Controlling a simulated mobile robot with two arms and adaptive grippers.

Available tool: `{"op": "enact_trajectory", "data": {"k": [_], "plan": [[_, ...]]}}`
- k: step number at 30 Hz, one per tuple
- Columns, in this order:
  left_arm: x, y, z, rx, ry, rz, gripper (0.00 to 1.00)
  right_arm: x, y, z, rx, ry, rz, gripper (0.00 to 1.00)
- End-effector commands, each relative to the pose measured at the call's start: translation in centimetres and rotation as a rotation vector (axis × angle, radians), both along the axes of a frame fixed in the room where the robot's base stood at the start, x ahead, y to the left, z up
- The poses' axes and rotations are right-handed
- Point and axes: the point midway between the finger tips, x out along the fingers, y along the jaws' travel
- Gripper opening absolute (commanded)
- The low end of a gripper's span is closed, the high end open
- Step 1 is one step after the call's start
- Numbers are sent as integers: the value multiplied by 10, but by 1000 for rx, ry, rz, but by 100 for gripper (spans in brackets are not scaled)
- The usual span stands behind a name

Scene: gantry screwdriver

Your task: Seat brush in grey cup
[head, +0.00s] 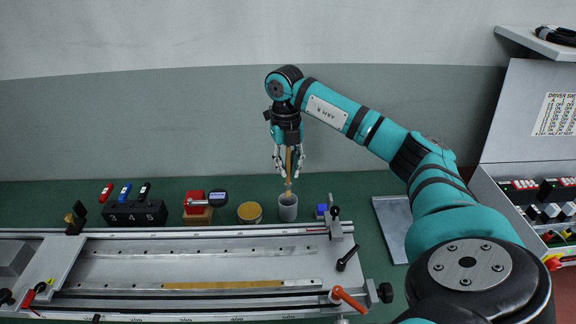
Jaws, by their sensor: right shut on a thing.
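The grey cup (288,209) stands on the green bench behind the long metal fixture. My right gripper (289,169) points down above the cup and is shut on the brush (289,183). The brush has a tan handle and hangs close to upright. Its lower end is at the cup's mouth, and it appears to reach just inside; I cannot tell how deep. My left gripper is not in view.
A round tin with a yellow lid (249,212) stands just left of the cup. The metal fixture (200,262) fills the front.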

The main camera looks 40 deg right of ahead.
Motion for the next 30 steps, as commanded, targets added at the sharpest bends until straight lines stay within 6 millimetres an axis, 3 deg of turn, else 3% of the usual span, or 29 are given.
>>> {"op": "enact_trajectory", "data": {"k": [30], "plan": [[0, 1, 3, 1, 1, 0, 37, 0, 0, -2, 0, 0, 0, 0]]}}
